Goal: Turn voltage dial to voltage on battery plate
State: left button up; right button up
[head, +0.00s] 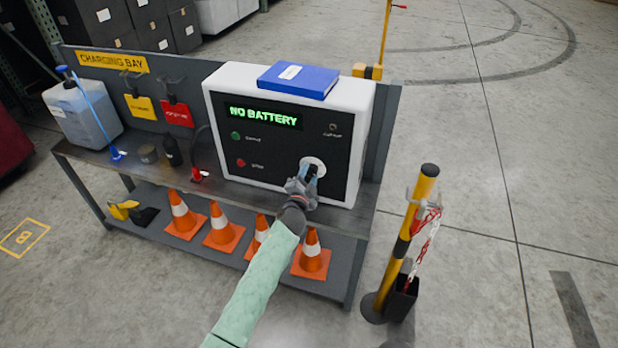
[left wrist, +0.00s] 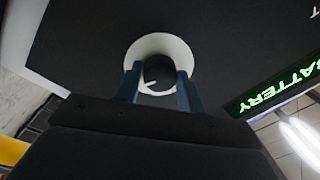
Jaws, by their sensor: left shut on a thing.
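The charger (head: 222,112) is a white box with a black front panel on the bench. Its green display (head: 264,117) reads "NO BATTERY". The voltage dial is a black knob on a round white plate (head: 313,161) at the lower right of the panel. My left gripper (head: 312,177) is shut on the dial. In the left wrist view, its blue fingers (left wrist: 158,88) stand on both sides of the black knob (left wrist: 160,70), which has a white pointer mark. The scale numbers cannot be read. I see no battery plate that I can read. My right gripper is out of view.
A blue book-like item (head: 298,80) lies on the charger. A green and a red button (head: 240,162) are on the panel's left. Orange cones (head: 223,232) stand on the lower shelf. A yellow-black post (head: 405,240) with a chain stands right of the bench.

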pick_arm(q)
jog(key=shift+m, duration=0.8)
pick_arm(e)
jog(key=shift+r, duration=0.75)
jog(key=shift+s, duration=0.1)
pick_arm(q)
jog(key=o, duration=1)
jog(key=shift+c, duration=0.2)
jog(key=shift+s, duration=0.2)
jog(key=b+v, duration=0.2)
jog(key=v, duration=0.5)
jog(key=shift+s, duration=0.2)
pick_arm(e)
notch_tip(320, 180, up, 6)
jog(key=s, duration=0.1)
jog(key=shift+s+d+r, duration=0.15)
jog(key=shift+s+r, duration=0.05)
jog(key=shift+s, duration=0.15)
